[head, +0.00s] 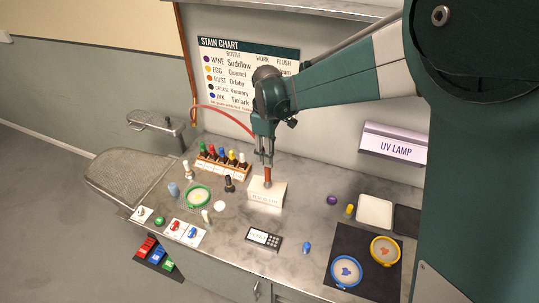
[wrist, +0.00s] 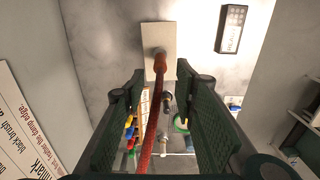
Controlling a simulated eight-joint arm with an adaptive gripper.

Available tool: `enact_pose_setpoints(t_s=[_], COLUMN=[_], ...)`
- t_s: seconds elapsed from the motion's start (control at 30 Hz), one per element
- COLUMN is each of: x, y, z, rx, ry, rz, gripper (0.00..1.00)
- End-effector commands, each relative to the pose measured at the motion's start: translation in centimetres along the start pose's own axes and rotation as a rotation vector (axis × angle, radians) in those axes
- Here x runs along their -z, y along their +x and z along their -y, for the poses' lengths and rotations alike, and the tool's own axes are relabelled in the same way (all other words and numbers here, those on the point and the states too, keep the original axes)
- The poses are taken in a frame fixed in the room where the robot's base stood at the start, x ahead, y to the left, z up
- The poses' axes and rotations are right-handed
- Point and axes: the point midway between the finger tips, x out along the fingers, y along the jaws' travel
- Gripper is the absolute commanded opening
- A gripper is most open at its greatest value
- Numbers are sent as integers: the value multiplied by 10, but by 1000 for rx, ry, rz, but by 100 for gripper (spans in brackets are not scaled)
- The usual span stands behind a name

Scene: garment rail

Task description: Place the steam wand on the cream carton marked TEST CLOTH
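The steam wand (head: 267,176) is a reddish-brown stick that points down, its lower end at the top of the cream carton (head: 261,199). The carton's lettering is too small to read. My gripper (head: 265,153) is just above the carton, around the wand's upper part. In the wrist view my finger pads (wrist: 160,110) stand wide apart, with gaps on both sides of the wand and hose.
A bottle rack (head: 222,163) and green hoop (head: 198,196) stand left of the carton. A dark keypad device (head: 264,239) lies in front. A white tray (head: 375,211) and dark mat (head: 340,270) are at the right. The UV lamp (head: 393,143) hangs on the back wall.

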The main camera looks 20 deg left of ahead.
Motion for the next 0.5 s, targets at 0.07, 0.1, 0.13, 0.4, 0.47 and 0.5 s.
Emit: enact_pose_setpoints(t_s=[0.07,0.1,0.13,0.4,0.47,0.5], x=[0,0,0,-2,-5,-8], y=[0,0,0,-2,-4,-6], z=[0,0,0,0,-1,-1], rx=[0,0,0,-1,-4,-6], ry=[0,0,0,5,12,19], rz=[0,0,0,-1,-3,-5], gripper=[28,28,28,28,28,28])
